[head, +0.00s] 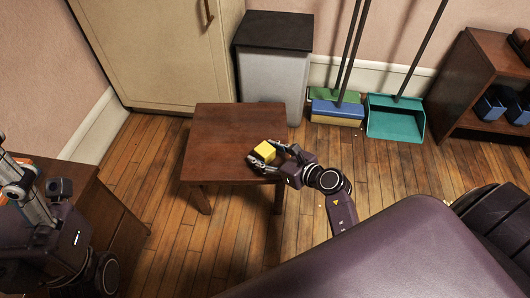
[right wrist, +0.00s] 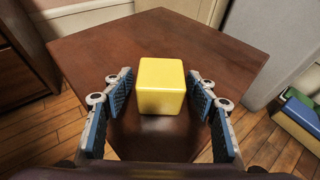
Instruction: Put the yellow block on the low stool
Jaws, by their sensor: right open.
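The yellow block (head: 264,151) rests on the low stool (head: 222,130), a dark brown square-topped wooden stool, near its right front edge. In the right wrist view the block (right wrist: 161,86) sits on the stool top (right wrist: 100,50) between the fingers. My right gripper (head: 267,157) is open around the block, with a visible gap between each finger pad and the block's sides in the right wrist view (right wrist: 160,105). My left arm shows at the left edge; its fingertips cannot be made out clearly.
A cream cabinet (head: 160,50) and a grey bin with a dark lid (head: 272,75) stand behind the stool. A teal dustpan (head: 395,118) and brooms lean by the wall. A shelf with shoes (head: 480,85) is at right.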

